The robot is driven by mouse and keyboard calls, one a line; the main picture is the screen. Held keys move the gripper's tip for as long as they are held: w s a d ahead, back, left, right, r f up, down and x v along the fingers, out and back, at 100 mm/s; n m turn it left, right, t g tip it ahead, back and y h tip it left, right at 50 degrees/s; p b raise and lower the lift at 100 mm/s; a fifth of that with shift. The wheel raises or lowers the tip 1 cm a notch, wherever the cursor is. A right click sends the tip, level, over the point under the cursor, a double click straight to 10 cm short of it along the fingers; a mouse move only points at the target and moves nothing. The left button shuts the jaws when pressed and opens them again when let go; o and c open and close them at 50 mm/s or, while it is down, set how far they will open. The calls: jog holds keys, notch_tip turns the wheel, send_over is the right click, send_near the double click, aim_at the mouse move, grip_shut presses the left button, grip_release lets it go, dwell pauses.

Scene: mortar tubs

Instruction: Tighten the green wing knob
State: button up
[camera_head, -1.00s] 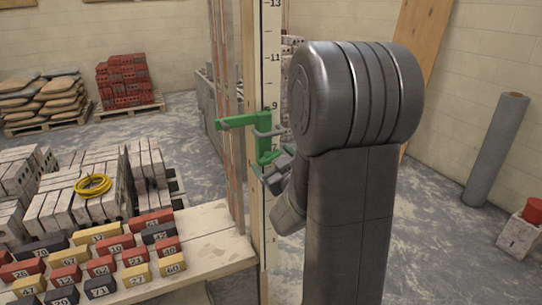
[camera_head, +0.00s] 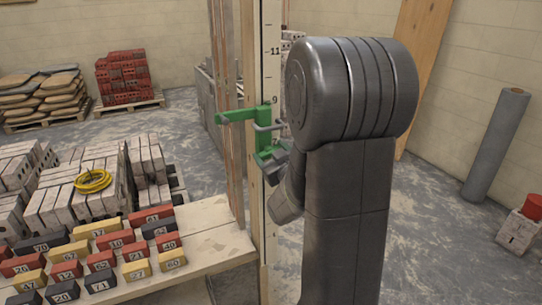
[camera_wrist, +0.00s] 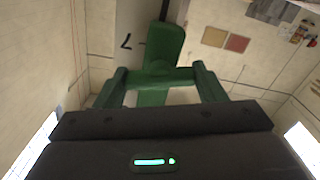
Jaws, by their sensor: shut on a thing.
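A green clamp (camera_head: 262,118) sits on the pale numbered staff (camera_head: 270,72), a little below the 9 mark. Its arm reaches left past the staff. In the wrist view the clamp's green body (camera_wrist: 163,45) stands straight ahead, beside a dark 7 on the staff. The green wing knob (camera_wrist: 158,77) shows as a crosspiece between my two fingers, and my gripper (camera_wrist: 160,86) is shut on it. My arm hides part of this area in the head view.
A wooden bench (camera_head: 215,243) with numbered coloured blocks stands left of the staff. Grey blocks with a yellow coil (camera_head: 93,181) lie behind it. A grey roll (camera_head: 497,145) and a red-and-white container (camera_head: 520,232) stand at the right. The floor between is clear.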

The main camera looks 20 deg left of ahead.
jog(key=shift+f+m+b, duration=0.2)
jog(key=shift+m+b, duration=0.6)
jog(key=shift+r+m+b, duration=0.2)
jog(key=shift+m+b, duration=0.3)
jog(key=shift+m, duration=0.5)
jog(key=o, duration=1)
jog(key=shift+d, duration=0.1)
jog(key=b+v, duration=0.1)
jog(key=v, duration=1.2)
jog(key=shift+s+d+b, duration=0.2)
jog(key=shift+d+b, duration=0.1)
jog(key=shift+a, duration=0.1)
